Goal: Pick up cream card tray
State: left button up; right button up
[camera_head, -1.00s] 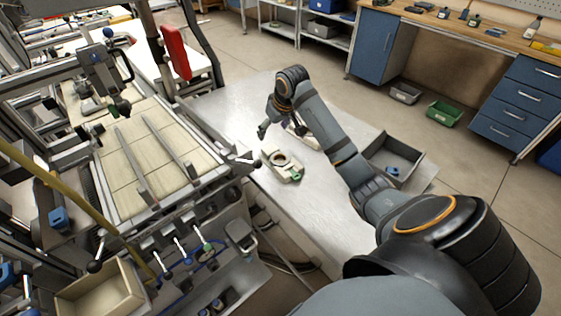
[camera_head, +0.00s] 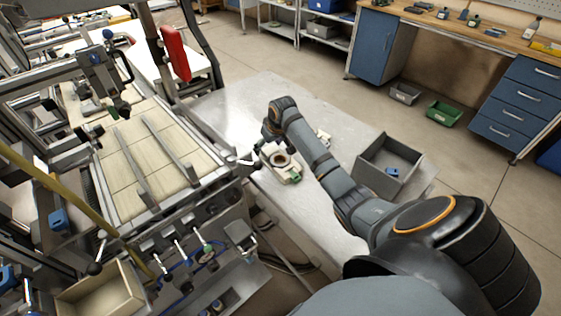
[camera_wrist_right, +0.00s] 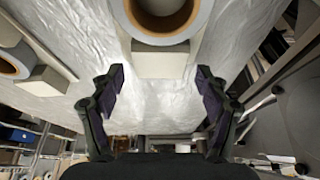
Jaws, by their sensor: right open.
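A cream card tray (camera_head: 292,178) with a tape reel (camera_head: 279,160) on it lies on the metal table, near its left edge. In the right wrist view, the cream tray (camera_wrist_right: 160,64) is at the top centre, with a grey reel with a brown core (camera_wrist_right: 160,18) on it. My right gripper (camera_wrist_right: 160,80) is open and empty, its dark pads apart at either side just below the tray's near end. In the head view, my right wrist is over the tray's back and hides part of it. My left gripper is not in view.
A second cream tray (camera_wrist_right: 45,80) with a reel lies to the left in the wrist view; my arm partly hides it in the head view (camera_head: 322,138). A grey bin (camera_head: 372,172) holding a small blue item stands at the table's right end. A conveyor machine (camera_head: 140,165) borders the left.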

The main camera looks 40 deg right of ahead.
jog(key=shift+w+f, duration=0.15)
jog(key=shift+f, duration=0.25)
jog(key=shift+r, duration=0.1)
jog(key=shift+c, duration=0.9)
jog(key=c, duration=1.2)
